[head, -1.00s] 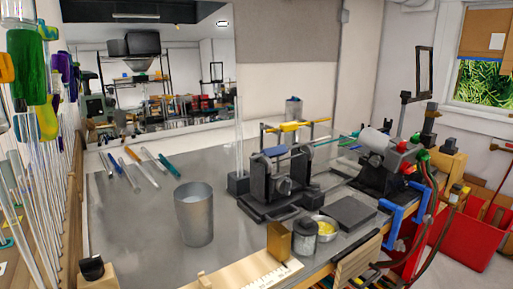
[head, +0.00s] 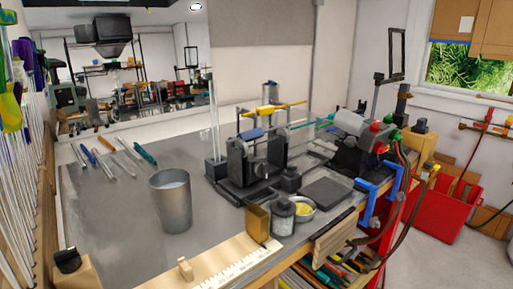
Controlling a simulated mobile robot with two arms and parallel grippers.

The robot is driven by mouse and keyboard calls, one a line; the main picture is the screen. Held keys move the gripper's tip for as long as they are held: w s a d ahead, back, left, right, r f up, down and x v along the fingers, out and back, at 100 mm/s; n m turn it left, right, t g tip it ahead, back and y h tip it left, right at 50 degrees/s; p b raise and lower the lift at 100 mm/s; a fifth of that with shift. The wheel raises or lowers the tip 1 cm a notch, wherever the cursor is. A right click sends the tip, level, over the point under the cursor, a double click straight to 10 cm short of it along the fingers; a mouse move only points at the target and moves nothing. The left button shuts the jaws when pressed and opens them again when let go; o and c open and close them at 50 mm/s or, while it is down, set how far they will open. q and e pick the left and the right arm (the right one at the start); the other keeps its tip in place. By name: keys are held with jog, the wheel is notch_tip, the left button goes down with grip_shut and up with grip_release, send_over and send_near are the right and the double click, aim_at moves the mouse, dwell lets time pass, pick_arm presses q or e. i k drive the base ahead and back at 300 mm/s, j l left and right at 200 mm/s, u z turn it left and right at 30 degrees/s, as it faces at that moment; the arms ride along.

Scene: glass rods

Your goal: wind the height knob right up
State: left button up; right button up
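A dark metal stand (head: 240,172) with upright arms and a heavy base stands on the grey workbench (head: 105,215). A blue roller and a yellow bar (head: 268,112) sit at its top. Right of it is a bench torch (head: 352,123) with a pale cylinder and red (head: 375,127) and green (head: 395,134) knobs. I cannot tell which part is the height knob; no knob is clearly marked as such. Neither of my grippers is in view.
A metal bucket (head: 171,205) stands at the front of the bench. A brass block (head: 258,223), a glass jar (head: 283,217) and a yellow-filled bowl (head: 302,208) line the front edge. Loose rods lie at the back left. Hoses hang at the right, near a red bin (head: 447,203).

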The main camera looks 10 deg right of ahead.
aim_at(291, 169)
jog(key=k+l+z, duration=0.1)
jog(key=z, duration=0.3)
jog(key=k+l+z, duration=0.1)
jog(key=l+z, duration=0.4)
jog(key=z, duration=0.25)
